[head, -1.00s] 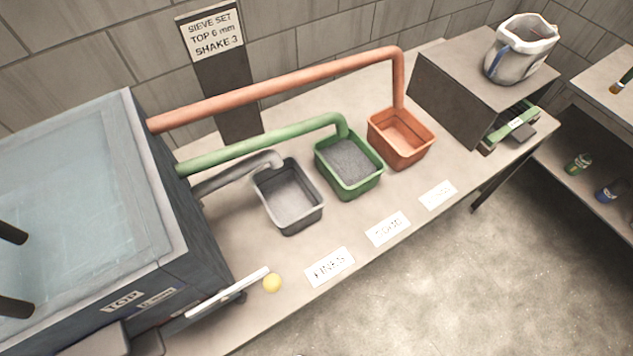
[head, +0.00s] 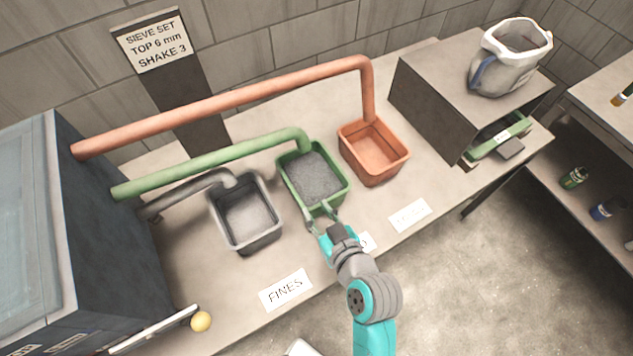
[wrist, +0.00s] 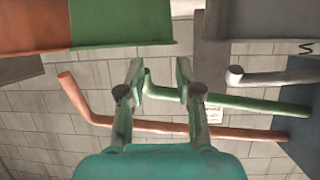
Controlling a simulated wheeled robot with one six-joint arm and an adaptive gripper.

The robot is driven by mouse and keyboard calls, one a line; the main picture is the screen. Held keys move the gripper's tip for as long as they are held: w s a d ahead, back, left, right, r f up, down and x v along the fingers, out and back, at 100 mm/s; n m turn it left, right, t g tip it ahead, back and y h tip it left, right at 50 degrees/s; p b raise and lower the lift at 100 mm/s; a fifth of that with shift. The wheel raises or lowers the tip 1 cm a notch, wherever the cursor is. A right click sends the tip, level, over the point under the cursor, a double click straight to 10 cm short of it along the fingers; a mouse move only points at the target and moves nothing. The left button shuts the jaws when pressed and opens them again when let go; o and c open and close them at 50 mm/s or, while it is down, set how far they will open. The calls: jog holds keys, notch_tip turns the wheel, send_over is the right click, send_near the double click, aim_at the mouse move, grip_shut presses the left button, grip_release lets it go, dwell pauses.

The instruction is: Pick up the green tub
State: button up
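The green tub (head: 318,190) stands on the bench between a grey tub and an orange tub, and holds dark grey grit. A green pipe (head: 215,160) ends over its back rim. My gripper (head: 321,217) is at the tub's front side, fingers apart and with nothing between them. In the wrist view, which looks upside down, the open gripper (wrist: 159,68) shows near the green tub's wall (wrist: 120,25). The fingertips appear about rim height; I cannot tell whether they touch the tub.
The grey tub (head: 246,230) is close on the left, the orange tub (head: 374,160) on the right. An orange pipe (head: 225,105) runs behind.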

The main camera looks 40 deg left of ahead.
aim_at(290, 184)
jog(key=shift+n+g, duration=0.4)
jog(key=shift+s+a+r+x, duration=0.2)
jog(key=shift+r+x, duration=0.1)
jog(key=shift+x, duration=1.75)
jog(key=shift+s+a+r+x, duration=0.1)
jog(key=shift+a+r+x, duration=0.15)
jog(key=shift+x, duration=1.8)
jog(key=shift+s+a+r+x, duration=0.15)
jog(key=shift+r+x, duration=0.15)
jog(key=shift+x, duration=1.75)
jog(key=shift+y, duration=0.3)
grip_shut()
jog(key=shift+r, duration=0.1)
